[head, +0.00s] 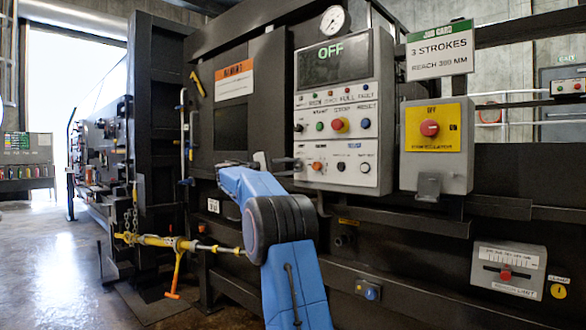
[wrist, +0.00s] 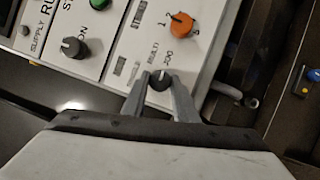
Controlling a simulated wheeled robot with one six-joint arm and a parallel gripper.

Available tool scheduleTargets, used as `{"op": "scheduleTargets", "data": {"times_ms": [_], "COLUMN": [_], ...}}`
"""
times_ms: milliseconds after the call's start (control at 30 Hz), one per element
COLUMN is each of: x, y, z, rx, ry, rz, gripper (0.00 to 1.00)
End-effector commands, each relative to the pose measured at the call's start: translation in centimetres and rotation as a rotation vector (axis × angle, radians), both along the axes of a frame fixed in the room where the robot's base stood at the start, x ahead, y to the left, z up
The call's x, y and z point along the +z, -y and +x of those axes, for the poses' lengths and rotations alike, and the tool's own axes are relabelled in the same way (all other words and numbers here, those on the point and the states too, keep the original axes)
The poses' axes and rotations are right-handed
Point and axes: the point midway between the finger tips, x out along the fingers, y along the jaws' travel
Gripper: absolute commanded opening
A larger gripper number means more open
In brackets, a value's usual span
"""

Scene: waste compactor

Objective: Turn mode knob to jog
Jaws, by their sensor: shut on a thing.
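The mode knob (wrist: 161,80) is a small black knob with a pale mark on the lower strip of the control panel (wrist: 122,75). In the wrist view its two finger tips sit on either side of it, and my gripper (wrist: 160,84) is shut on it. The printed words MULTI and JOG stand just beyond the knob. The pale mark faces roughly toward the labels, but I cannot tell which one it points at. In the head view my gripper (head: 297,164) reaches the left end of the panel's lower row and hides the knob.
An orange knob (wrist: 181,24) sits close beyond the mode knob; a larger black knob (wrist: 73,48) is to the left. The panel also carries a red button (head: 340,125) and a screen (head: 333,62) reading OFF. A yellow isolator box (head: 433,128) is to the right.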

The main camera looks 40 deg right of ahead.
Motion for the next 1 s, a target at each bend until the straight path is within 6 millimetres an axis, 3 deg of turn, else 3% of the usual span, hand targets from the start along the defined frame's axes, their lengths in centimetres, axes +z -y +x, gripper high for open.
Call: {"op": "scheduleTargets", "data": {"times_ms": [733,767,833,1000], "x": [-0.01,-0.01,0.00,0.02], "y": [-0.01,-0.01,0.00,0.00], "z": [-0.01,-0.01,-0.01,0.00], "rx": [-0.001,-0.001,-0.001,-0.001], "ry": [0.089,0.089,0.089,0.089], "rz": [0.008,0.008,0.008,0.008], "gripper": [0.04,0.29,0.45,0.45]}}
